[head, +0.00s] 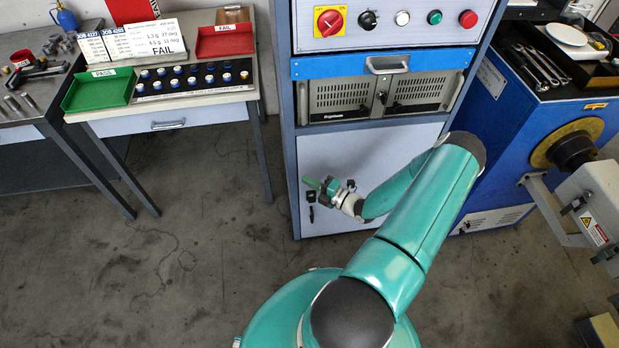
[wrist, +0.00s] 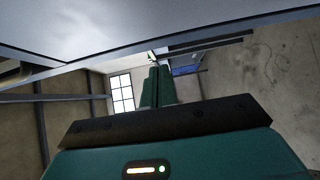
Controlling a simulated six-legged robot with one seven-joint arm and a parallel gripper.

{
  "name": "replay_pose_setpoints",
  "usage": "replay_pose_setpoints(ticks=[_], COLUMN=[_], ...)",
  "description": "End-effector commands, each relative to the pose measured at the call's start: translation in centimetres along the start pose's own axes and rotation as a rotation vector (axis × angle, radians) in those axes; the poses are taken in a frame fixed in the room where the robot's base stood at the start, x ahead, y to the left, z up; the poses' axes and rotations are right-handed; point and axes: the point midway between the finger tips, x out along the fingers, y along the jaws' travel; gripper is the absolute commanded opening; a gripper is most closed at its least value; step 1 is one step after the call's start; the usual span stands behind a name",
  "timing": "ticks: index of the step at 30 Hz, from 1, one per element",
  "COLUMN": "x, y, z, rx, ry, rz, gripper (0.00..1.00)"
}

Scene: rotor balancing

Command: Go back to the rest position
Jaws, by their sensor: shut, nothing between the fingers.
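My gripper (head: 315,184) is small in the head view, at the end of my teal arm. It is in front of the pale lower door of the grey control cabinet (head: 375,165), and I cannot tell how far it is from that door. In the wrist view my gripper's two green fingers (wrist: 158,72) lie together, shut with nothing held. The wrist view looks past them to a window and a wall, with a pale surface close above.
A bench at the left holds a green PASS tray (head: 98,92), a red FAIL tray (head: 226,42) and a black rack (head: 192,78) of capped pieces. A blue machine (head: 520,130) stands at the right. Open concrete floor (head: 190,250) lies at the lower left.

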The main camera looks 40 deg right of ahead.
Motion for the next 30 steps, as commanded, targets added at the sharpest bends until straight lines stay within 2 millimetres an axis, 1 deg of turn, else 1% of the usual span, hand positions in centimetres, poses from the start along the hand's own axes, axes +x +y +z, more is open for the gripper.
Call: replay_pose_setpoints(ticks=[1,9,12,15,19,26,28,30], x=[-1.4,-6.3,-7.9,-8.8,-9.4,-9.4,-9.2,-8.7], y=[-0.1,-0.1,-0.1,-0.1,-0.1,0.0,0.3,1.2], z=[0.2,0.0,-0.1,-0.1,-0.2,-0.3,-0.4,-0.7], rx=[0.0,0.001,0.0,0.001,0.001,-0.001,-0.02,-0.069], ry=[-0.006,-0.004,-0.004,-0.003,-0.002,0.0,0.018,0.064], rz=[-0.005,-0.005,-0.004,-0.004,-0.003,-0.004,-0.009,-0.022], gripper=[0.0,0.0,0.0,0.0,0.0,0.0,0.0,0.0])
